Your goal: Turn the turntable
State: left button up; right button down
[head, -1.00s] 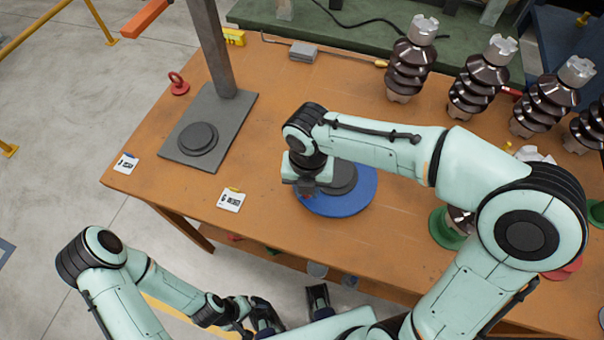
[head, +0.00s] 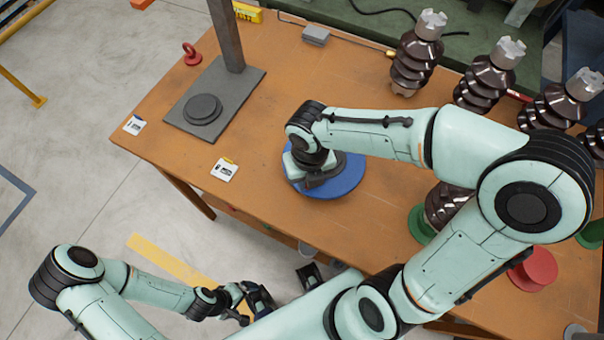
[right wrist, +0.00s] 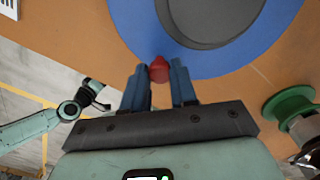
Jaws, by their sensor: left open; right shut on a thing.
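The turntable is a blue disc (head: 345,186) with a grey raised middle, lying flat near the table's front edge. In the right wrist view the blue disc (right wrist: 240,62) and its grey hub (right wrist: 210,18) fill the top. My right gripper (head: 322,182) is over the disc's front part and hides some of it in the head view. In the right wrist view my right gripper (right wrist: 158,76) has its blue fingers on either side of a red knob (right wrist: 159,69) at the disc's rim, and it is shut on this knob. My left gripper (head: 258,302) is open, low in front of the table.
A grey plate with a post (head: 215,95) stands left on the table (head: 270,110). Several dark ribbed insulators (head: 415,62) line the back right. A green-based part (head: 420,225) and a red disc (head: 535,268) lie right. A white label card (head: 224,169) lies near the front edge.

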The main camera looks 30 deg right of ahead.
dwell(0.3)
jog(key=c, duration=0.9)
grip_release()
